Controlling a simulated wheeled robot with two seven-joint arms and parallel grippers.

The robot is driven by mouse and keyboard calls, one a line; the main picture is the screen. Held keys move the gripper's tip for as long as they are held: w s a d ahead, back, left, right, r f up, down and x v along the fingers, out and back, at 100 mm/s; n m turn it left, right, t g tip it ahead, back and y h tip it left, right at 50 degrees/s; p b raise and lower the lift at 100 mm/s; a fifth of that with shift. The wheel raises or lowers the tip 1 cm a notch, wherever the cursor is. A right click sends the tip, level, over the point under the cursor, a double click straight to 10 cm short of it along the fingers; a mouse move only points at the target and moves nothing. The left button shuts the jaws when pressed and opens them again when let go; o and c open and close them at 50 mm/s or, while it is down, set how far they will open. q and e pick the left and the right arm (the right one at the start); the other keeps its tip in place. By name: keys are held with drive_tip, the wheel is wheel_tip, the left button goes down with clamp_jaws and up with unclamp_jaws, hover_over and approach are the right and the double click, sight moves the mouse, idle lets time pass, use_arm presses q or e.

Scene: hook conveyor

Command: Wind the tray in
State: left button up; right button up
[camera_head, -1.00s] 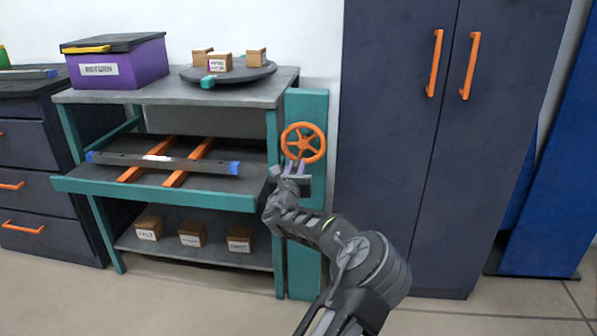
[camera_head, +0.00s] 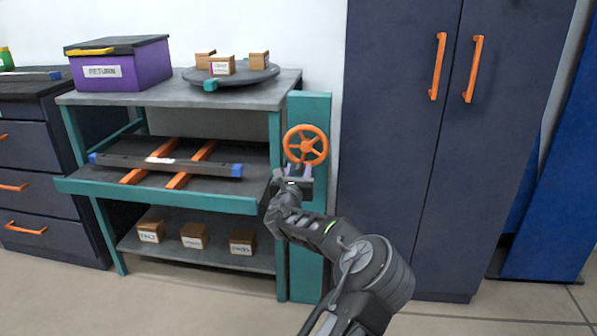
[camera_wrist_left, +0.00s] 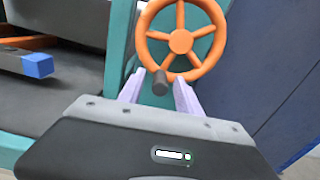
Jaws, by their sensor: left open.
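The tray (camera_head: 150,190) is a teal-edged sliding shelf at middle height in the bench, standing out past the bench front. An orange handwheel (camera_head: 306,145) is on the teal post right of it. The wheel also shows in the left wrist view (camera_wrist_left: 181,41), with a dark knob (camera_wrist_left: 160,82) at its lower rim. My left gripper (camera_head: 296,172) is open just below the wheel. In the left wrist view its pale purple fingers (camera_wrist_left: 158,90) stand on either side of the knob; I cannot tell whether they touch it. My right gripper is not in view.
A dark bar with blue ends (camera_head: 165,165) lies across orange rails on the tray. Labelled boxes stand on a round turntable (camera_head: 232,76) and on the lower shelf (camera_head: 200,255). A purple RETURN box (camera_head: 120,65) is on top. A dark cabinet (camera_head: 400,180) stands close right.

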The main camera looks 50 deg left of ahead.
use_arm(q)
drive_tip(key=p+v, duration=0.1)
drive_tip(key=v, duration=0.6)
drive_tip(key=shift+s+d, duration=0.2)
drive_tip(key=shift+s, duration=0.1)
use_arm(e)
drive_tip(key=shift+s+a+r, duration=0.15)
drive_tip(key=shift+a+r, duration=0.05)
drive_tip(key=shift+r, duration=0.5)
